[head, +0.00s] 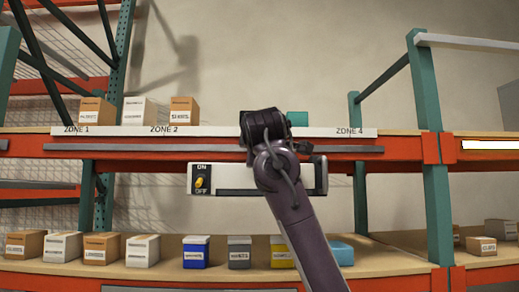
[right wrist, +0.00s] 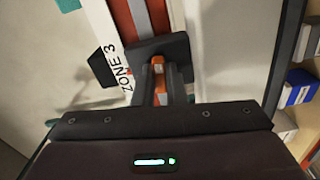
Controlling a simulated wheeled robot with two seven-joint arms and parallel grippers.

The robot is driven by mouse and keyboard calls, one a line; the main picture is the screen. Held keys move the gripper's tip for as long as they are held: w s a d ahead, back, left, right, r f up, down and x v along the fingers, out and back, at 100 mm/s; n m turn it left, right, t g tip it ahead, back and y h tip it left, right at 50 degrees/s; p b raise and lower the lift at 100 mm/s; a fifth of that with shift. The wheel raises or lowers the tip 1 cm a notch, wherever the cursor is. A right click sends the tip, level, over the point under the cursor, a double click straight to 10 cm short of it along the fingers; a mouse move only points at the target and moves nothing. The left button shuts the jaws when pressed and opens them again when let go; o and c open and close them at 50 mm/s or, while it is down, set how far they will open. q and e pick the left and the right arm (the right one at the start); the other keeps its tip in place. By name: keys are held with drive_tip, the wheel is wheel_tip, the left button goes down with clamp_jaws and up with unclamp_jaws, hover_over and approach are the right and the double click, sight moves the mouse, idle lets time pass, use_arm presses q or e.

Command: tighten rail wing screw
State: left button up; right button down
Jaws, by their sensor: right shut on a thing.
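My right gripper (right wrist: 161,92) reaches up to the shelf front beside the ZONE 3 label. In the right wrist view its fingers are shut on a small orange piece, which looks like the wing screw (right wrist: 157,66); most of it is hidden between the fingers. In the head view my own wrist covers the fingers and the screw. The grey rail (head: 110,148) runs along the orange beam under the zone label strip (head: 215,131). A white console (head: 240,180) with a yellow ON/OFF switch (head: 200,184) hangs below the beam, partly behind my arm. My left gripper is not in view.
Cartons (head: 97,111) stand on the upper shelf at the left. Several boxes and bins, including a blue bin (head: 196,252), stand on the lower shelf. A green post (head: 428,150) rises at the right. The space left of the console, below the beam, is free.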

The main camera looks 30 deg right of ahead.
drive_tip(key=m, duration=0.5)
drive_tip(key=shift+w+f, duration=0.1)
drive_tip(key=shift+f, duration=0.15)
drive_tip(key=m, duration=0.6)
drive_tip(key=shift+m, duration=0.4)
drive_tip(key=m, duration=0.6)
drive_tip(key=shift+a, duration=0.1)
drive_tip(key=m, duration=0.5)
drive_tip(key=shift+r+m+b, duration=0.15)
drive_tip(key=shift+m+b, duration=0.2)
drive_tip(key=shift+m, duration=0.05)
drive_tip(key=c, duration=1.5)
unclamp_jaws()
drive_tip(key=shift+s+r, duration=0.15)
drive_tip(key=shift+s, duration=0.15)
drive_tip(key=shift+o, duration=0.2)
